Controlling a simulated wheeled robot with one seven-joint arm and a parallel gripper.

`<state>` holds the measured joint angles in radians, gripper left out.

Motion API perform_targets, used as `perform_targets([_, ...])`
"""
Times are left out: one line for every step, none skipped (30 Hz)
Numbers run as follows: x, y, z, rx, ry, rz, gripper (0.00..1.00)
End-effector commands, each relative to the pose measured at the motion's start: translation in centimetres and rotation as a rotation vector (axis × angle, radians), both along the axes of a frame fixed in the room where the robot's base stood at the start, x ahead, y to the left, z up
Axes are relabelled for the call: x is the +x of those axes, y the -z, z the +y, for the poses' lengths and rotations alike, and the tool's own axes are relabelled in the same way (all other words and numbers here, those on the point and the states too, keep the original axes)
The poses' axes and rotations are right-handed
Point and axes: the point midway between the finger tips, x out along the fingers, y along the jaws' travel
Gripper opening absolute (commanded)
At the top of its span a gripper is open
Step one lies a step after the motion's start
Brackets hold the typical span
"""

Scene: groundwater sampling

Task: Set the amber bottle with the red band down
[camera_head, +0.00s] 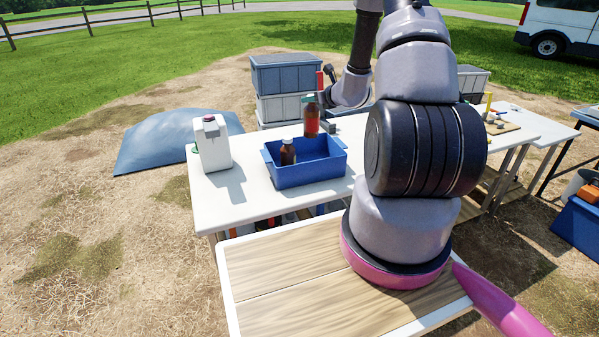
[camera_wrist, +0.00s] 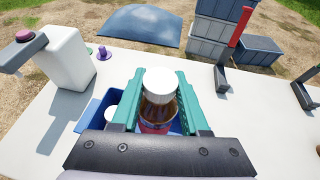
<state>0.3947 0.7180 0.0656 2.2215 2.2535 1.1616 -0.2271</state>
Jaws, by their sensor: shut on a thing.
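The amber bottle with the red band (camera_head: 311,122) is upright in my gripper (camera_head: 309,99), in the air over the back right part of the blue tray. In the wrist view the bottle's white cap (camera_wrist: 160,83) and amber body show between the two teal fingers of my gripper (camera_wrist: 161,100), which are shut on it. The blue tray (camera_head: 313,172) stands on the white table. A second amber bottle (camera_head: 288,153) stands upright in the tray's left part. The inside of the tray under the held bottle is mostly hidden.
A white jug (camera_head: 212,147) stands left of the tray, with a small purple item (camera_wrist: 104,53) near it. A red-handled tool (camera_wrist: 236,45) stands behind the tray. Stacked grey crates (camera_head: 286,75) stand beyond the table. The white tabletop (camera_head: 235,205) is bare in front of the jug.

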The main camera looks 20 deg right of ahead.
Motion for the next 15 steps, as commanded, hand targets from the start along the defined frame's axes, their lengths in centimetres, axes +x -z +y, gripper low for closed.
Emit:
perform_targets([0.2, 1.1, -0.9, -0.001, 0.009, 0.002, 0.0])
perform_targets([0.3, 1.6, -1.3, -0.002, 0.014, 0.003, 0.0])
perform_targets([0.3, 2.3, -2.0, -0.004, 0.019, 0.005, 0.0])
perform_targets([0.4, 2.8, -2.3, -0.005, 0.022, 0.004, 0.0])
perform_targets([0.5, 3.2, -2.7, -0.007, 0.025, 0.004, 0.0])
perform_targets([0.5, 3.7, -3.1, -0.008, 0.028, 0.005, 0.0])
perform_targets([0.5, 4.0, -3.4, -0.009, 0.03, 0.006, 0.0])
perform_targets([0.5, 4.4, -3.6, -0.01, 0.032, 0.006, 0.0])
perform_targets([0.5, 4.9, -3.8, -0.011, 0.034, 0.006, 0.0])
perform_targets([0.5, 5.4, -3.8, -0.011, 0.034, 0.007, 0.0])
perform_targets([0.5, 5.9, -3.9, -0.01, 0.035, 0.008, 0.0])
perform_targets([0.5, 6.7, -4.0, -0.01, 0.036, 0.008, 0.0])
perform_targets([0.5, 7.3, -3.9, -0.01, 0.036, 0.008, 0.0])
perform_targets([0.5, 7.8, -3.9, -0.01, 0.036, 0.008, 0.0])
perform_targets([0.5, 8.5, -3.9, -0.009, 0.035, 0.008, 0.0])
